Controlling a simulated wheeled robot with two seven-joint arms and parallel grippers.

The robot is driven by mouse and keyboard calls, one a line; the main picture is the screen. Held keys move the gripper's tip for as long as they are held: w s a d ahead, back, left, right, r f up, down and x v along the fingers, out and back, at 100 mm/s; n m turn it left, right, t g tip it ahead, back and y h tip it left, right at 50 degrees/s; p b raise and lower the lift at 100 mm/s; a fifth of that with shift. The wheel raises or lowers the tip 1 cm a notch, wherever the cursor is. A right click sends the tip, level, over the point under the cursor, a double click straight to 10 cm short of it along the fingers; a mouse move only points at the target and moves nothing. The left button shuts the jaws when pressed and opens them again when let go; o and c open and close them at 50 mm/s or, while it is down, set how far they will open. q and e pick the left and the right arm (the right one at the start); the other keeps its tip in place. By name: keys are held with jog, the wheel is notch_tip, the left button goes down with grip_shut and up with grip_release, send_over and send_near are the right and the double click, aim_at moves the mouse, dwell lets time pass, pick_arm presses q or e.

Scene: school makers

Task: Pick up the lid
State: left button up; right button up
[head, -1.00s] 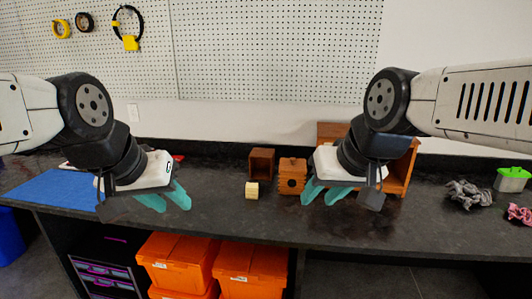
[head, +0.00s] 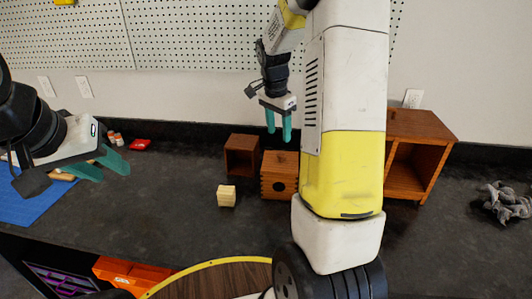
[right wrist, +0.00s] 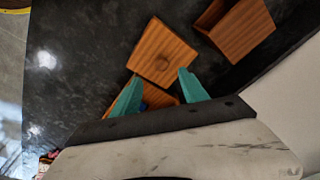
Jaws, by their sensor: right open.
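The lid (right wrist: 160,50) is a square, orange-brown wooden piece with a round knob, seen from above in the right wrist view. In the head view it appears to lie on top of the small wooden box (head: 279,184), which has a dark round hole in its front. My right gripper (head: 279,134) is open and empty, pointing down above and behind the box. In the right wrist view its two teal fingers (right wrist: 157,93) are apart, just short of the lid. My left gripper (head: 103,168) is open and empty over the counter at the left.
A dark open wooden box (head: 241,155) stands just left of the lidded box. A yellowish cube (head: 227,196) lies in front. A wooden cabinet (head: 420,140) stands at right, partly hidden by my arm. Grey crumpled cloth (head: 500,202) lies far right.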

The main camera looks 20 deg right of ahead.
aim_at(281, 154)
jog(key=shift+m, duration=0.4)
jog(key=f, duration=0.3)
jog(key=w+d+f, duration=0.1)
jog(key=f, duration=0.5)
jog(key=shift+w+d+f, duration=0.1)
jog(key=shift+w+d, duration=0.05)
grip_shut()
